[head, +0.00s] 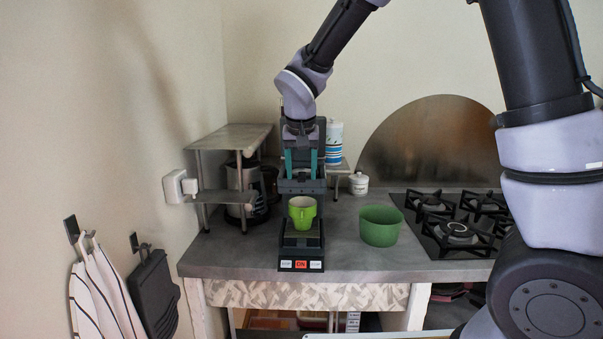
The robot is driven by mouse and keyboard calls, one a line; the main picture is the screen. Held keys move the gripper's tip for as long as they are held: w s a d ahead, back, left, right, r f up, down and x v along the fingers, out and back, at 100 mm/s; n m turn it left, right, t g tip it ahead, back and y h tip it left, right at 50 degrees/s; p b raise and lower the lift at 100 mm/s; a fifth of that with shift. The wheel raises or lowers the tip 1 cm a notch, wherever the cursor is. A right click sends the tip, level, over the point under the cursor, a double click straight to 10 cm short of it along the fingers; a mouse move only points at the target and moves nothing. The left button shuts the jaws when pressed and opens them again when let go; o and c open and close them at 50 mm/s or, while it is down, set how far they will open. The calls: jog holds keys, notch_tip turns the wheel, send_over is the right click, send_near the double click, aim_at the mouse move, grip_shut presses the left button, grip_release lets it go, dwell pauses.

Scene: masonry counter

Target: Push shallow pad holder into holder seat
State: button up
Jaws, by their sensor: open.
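A dark coffee machine (301,241) stands near the counter's front edge, with a row of buttons at its base, the middle one red and marked ON. A green cup (302,212) stands upright on its drip tray. My gripper (303,168) points down at the machine's upper part, its two teal-sided fingers apart. A dark, wide piece (301,186) shows just below the fingertips and above the cup. It may be the shallow pad holder at the holder seat, but I cannot tell the two apart or see how far in it sits. My gripper hides much of the machine's top.
A green bowl (380,226) stands to the right, beside the gas hob (456,231). A two-tier metal shelf (228,138) with a kettle (238,178) is on the left. A small white jar (358,184) stands behind. Bare counter (231,255) lies at front left.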

jog(key=v, duration=1)
jog(key=shift+d+r, duration=0.1)
jog(key=shift+d, duration=0.1)
jog(key=s+d+r+m+y, duration=0.1)
jog(key=s+d+r, duration=0.2)
jog(key=d, duration=0.5)
jog(key=s+d+r+m+y, duration=0.1)
jog(key=s+d+r, duration=0.15)
jog(key=d, duration=0.55)
jog(key=s+d+m+t, duration=0.1)
jog(key=s+d+t, duration=0.2)
jog(key=s+d, duration=0.5)
jog(key=shift+s+d+m, duration=0.4)
jog(key=shift+s, duration=0.75)
